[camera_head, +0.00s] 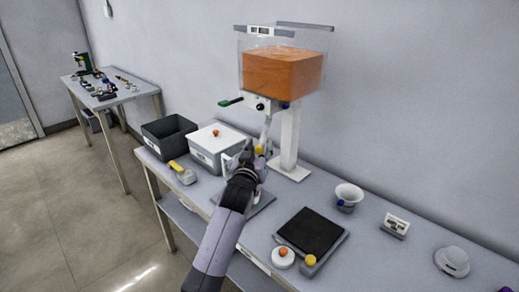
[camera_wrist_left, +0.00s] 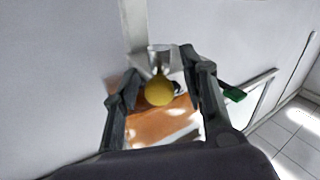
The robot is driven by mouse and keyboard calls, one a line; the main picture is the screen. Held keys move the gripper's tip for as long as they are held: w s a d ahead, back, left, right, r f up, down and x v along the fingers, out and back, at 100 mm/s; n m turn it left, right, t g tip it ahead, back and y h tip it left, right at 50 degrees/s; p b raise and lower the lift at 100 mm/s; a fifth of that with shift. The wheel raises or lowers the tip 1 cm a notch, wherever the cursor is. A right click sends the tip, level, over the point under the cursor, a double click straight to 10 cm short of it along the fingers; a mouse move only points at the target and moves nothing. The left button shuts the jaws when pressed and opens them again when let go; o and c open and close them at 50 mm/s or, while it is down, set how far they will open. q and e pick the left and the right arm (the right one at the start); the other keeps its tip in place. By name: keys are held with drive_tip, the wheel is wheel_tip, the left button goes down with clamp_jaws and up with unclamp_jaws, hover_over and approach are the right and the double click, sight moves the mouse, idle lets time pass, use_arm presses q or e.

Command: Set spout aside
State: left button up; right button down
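The spout looks like the pale grey tube (camera_head: 266,130) hanging under the hopper of the dispenser, with a yellow ball knob (camera_head: 259,150) near its lower end. In the left wrist view the yellow knob (camera_wrist_left: 159,91) sits between my fingers, with a pale grey part (camera_wrist_left: 158,59) behind it. My left gripper (camera_head: 250,156) is at the spout's lower end, in front of the stand. Its fingers (camera_wrist_left: 158,68) are apart, one on each side of the knob; whether they touch anything is unclear. My gripper hides part of the spout. My right gripper is not in view.
The clear hopper (camera_head: 283,72) holds orange material; a green handle (camera_head: 231,102) sticks out left. A dark bin (camera_head: 169,138) and white box (camera_head: 216,143) stand left.

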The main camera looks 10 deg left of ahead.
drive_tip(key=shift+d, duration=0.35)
use_arm(q)
drive_tip(key=s+a, duration=0.1)
drive_tip(key=s, duration=1.1)
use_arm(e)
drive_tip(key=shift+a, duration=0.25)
